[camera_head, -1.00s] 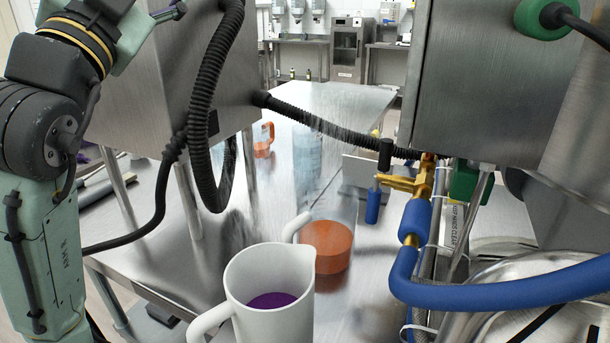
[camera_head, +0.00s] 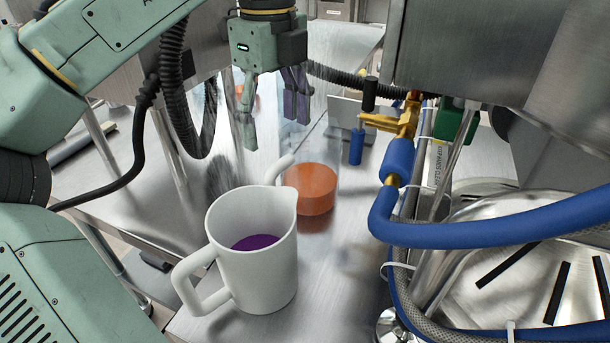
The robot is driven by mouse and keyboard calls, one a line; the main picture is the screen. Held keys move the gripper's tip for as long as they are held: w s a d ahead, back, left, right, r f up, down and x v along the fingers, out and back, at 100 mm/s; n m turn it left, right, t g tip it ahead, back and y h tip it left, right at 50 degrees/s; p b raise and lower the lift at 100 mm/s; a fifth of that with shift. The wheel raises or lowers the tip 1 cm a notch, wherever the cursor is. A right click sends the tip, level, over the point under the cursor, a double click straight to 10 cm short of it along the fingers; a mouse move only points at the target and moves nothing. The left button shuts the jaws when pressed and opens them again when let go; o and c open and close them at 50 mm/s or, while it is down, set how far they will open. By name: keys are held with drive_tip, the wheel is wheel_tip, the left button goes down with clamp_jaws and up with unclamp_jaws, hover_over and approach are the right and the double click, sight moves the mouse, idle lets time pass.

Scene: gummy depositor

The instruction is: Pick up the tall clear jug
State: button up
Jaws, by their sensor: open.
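A tall clear jug (camera_head: 312,190) with orange contents in its base stands upright on the steel table, behind a white jug. Its clear upper wall is hard to make out, and a pale handle juts out at its left. My gripper (camera_head: 271,120) hangs fingers down, open and empty, above and behind the clear jug's left side in the picture. The fingers are spread left and right. I cannot tell whether the right finger is level with the jug's rim or farther back.
The white jug (camera_head: 258,250) with purple contents stands in front. A blue hose (camera_head: 500,225) and brass valve (camera_head: 405,125) crowd the right. A black corrugated hose (camera_head: 180,95) hangs at left. A smaller orange-filled container (camera_head: 240,92) is partly hidden behind my gripper.

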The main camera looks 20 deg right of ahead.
sight(277, 164)
wheel_tip(277, 164, down, 3)
drive_tip(key=shift+f, duration=0.1)
drive_tip(key=f, duration=0.4)
drive_tip(key=shift+s+a, duration=0.15)
drive_tip(key=shift+s, duration=0.25)
drive_tip(key=shift+f, duration=0.55)
drive_tip(key=shift+c, duration=0.5)
clamp_jaws()
